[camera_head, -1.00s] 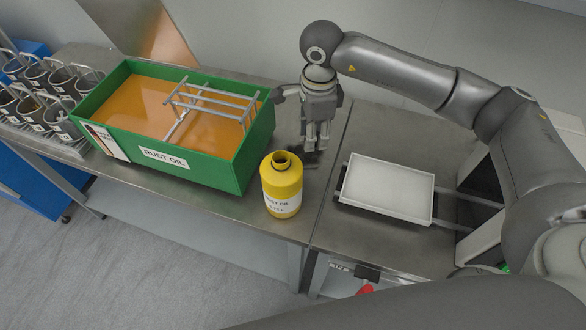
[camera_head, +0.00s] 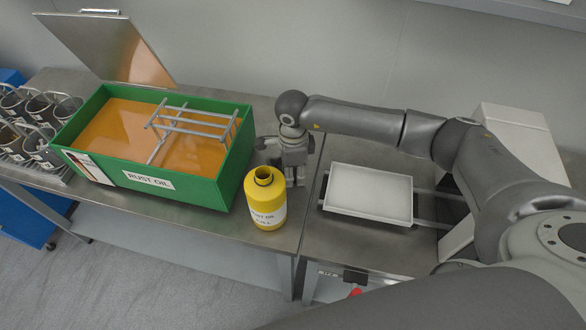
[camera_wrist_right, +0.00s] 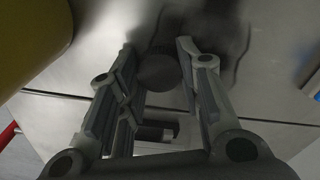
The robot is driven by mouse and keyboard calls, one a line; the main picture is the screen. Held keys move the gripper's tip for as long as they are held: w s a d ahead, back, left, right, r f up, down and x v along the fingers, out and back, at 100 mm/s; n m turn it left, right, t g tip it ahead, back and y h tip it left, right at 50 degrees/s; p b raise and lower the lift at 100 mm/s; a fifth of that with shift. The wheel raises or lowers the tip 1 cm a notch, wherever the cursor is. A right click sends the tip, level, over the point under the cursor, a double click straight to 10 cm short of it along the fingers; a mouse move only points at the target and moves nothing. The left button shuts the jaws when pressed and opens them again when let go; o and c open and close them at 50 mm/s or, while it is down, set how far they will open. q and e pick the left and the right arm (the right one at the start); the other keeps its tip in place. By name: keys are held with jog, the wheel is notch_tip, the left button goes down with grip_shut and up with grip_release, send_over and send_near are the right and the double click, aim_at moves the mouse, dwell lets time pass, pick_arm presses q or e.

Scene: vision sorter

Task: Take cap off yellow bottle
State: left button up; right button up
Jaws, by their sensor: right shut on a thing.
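The yellow bottle (camera_head: 265,198) stands upright on the metal table, with a white label. Its neck (camera_head: 263,176) is open at the top, with no cap on it. My right gripper (camera_head: 294,182) is just behind and to the right of the bottle, low over the table. In the right wrist view, its fingers (camera_wrist_right: 158,65) are closed on a dark round cap (camera_wrist_right: 158,73). The bottle (camera_wrist_right: 30,40) shows at the upper left of that view, apart from the fingers. The cap cannot be made out in the head view. My left gripper is not in view.
A green tank (camera_head: 150,184) of orange rust oil with a metal rack stands left of the bottle. Metal cups (camera_head: 40,110) stand at the far left. A white tray (camera_head: 368,193) lies to the right. Some bare table lies in front of the tank.

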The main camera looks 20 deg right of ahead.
jog(key=shift+f, duration=0.15)
jog(key=o, duration=1.1)
